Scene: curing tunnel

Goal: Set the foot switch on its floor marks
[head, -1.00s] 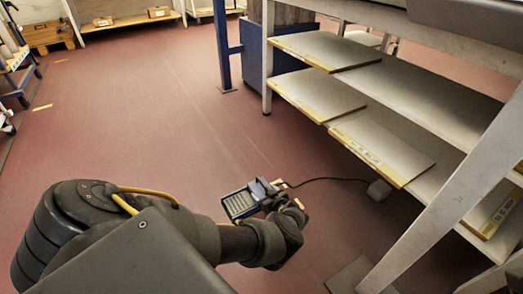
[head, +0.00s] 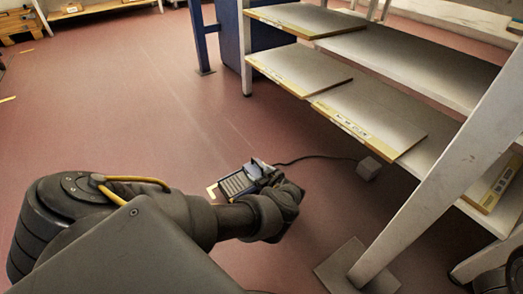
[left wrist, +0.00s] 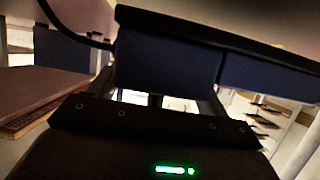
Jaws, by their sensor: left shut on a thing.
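The foot switch (head: 238,184) is a dark blue box with a ribbed grey pedal, low over the floor in the head view. My left gripper (head: 264,174) is shut on its right-hand end. A yellow corner floor mark (head: 211,190) shows just left of the switch; any other marks are hidden by the switch and my gripper. I cannot tell whether the switch touches the floor. In the left wrist view the blue body of the foot switch (left wrist: 165,66) fills the upper middle, close to the gripper.
A black cable runs right from the switch to a small grey box (head: 369,168) on the floor. A shelved bench (head: 375,122) stands right, its slanted leg (head: 440,185) and foot plate (head: 352,268) near my arm. Open red floor (head: 110,110) lies left.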

